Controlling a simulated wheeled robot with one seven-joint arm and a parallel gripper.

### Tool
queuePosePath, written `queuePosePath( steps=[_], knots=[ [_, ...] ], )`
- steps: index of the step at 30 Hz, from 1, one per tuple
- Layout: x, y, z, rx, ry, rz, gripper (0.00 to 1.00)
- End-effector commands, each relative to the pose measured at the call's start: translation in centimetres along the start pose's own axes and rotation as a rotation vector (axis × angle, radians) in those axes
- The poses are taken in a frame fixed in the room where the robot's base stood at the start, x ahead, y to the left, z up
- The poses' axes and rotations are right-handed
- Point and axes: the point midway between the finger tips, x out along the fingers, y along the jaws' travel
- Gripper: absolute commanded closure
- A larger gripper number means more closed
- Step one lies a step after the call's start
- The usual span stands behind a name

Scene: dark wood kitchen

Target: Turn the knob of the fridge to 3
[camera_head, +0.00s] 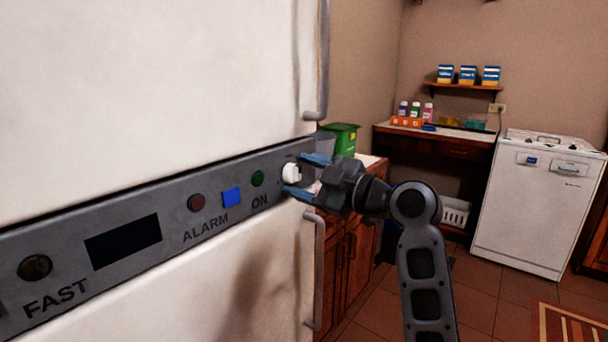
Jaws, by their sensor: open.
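The fridge (150,90) fills the left of the view, white with a grey control panel (170,222) running across it. The white knob (290,173) sits at the right end of the panel, right of the green ON light (257,178). My gripper (297,175) is open, with one blue-tipped finger above the knob and one below it. The knob lies between the fingers. I cannot tell whether either finger touches it. The knob's number marks are too small to read, so its setting cannot be told.
Fridge handles stand out above (322,75) and below (314,270) the gripper, near the fridge's right edge. A green box (342,139) stands on the counter behind the arm. A white dishwasher (530,205) stands at the right. Tiled floor (480,300) is open in front of it.

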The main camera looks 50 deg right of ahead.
Motion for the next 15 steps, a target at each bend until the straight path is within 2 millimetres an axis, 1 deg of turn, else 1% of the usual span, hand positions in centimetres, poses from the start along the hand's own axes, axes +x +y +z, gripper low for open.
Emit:
queuePosePath(
  steps=[8, 11, 15],
  knots=[
    [0.24, -0.04, -0.01, 0.000, 0.000, 0.000, 0.36],
    [0.23, -0.04, 0.00, 0.000, 0.000, 0.000, 0.43],
    [0.22, -0.04, 0.00, 0.000, 0.000, 0.000, 0.57]
  ],
)
